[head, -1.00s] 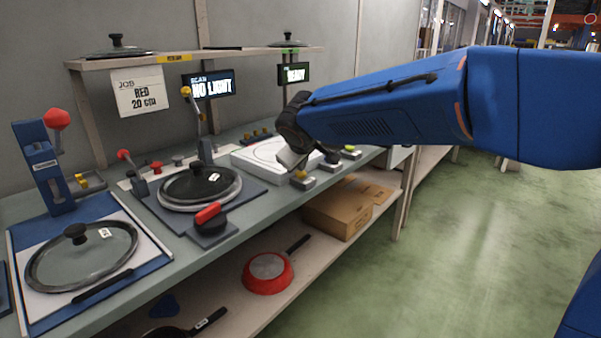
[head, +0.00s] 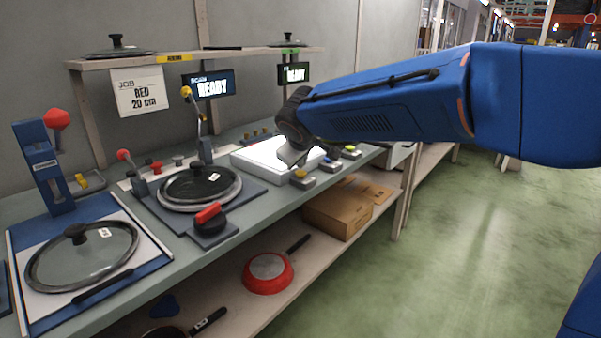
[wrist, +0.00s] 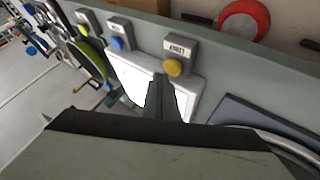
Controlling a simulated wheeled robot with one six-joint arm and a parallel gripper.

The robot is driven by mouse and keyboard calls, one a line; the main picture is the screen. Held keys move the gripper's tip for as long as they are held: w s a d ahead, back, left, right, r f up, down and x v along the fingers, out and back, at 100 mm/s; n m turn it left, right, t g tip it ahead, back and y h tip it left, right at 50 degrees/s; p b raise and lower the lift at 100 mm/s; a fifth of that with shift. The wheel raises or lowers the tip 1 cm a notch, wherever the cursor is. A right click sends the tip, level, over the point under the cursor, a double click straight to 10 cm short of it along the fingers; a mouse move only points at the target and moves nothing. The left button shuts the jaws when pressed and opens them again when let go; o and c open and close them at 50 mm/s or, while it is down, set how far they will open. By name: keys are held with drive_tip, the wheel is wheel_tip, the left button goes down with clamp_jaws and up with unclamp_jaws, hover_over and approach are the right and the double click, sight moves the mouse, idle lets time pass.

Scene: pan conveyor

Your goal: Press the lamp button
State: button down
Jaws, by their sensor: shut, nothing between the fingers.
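The lamp button (head: 300,173) is a yellow knob on a small grey box at the front of the bench. My gripper (head: 288,158) is shut and empty, just left of and above the button in the head view. In the wrist view the shut fingertips (wrist: 161,82) are close to the button but appear apart from it. The light panel (head: 250,160) behind glows bright white. The scan display (head: 212,87) reads READY.
Blue (wrist: 117,43) and yellow-green (wrist: 84,29) buttons stand in a row beside the lamp button. A red pan (head: 268,272) is on the lower shelf.

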sight(301, 174)
wheel_tip(301, 174, up, 6)
idle(1.0)
drive_tip(key=s+d+f+m+g+h, duration=0.1)
drive_tip(key=s+d+f+m, duration=0.15)
drive_tip(key=s+d, duration=0.65)
drive_tip(key=s+d+f+m+g, duration=0.1)
drive_tip(key=s+d+f+m, duration=0.15)
drive_tip(key=s+d, duration=0.7)
drive_tip(key=s+d+f+m+g, duration=0.1)
drive_tip(key=s+d+f+m, duration=0.1)
drive_tip(key=s+d+f, duration=0.5)
drive_tip(key=s+d+f+m+g, duration=0.1)
drive_tip(key=s+d+f+m, duration=0.1)
drive_tip(key=s+d+f, duration=0.5)
drive_tip(key=s+f, duration=0.1)
drive_tip(key=s, duration=0.5)
drive_tip(key=shift+m, duration=0.4)
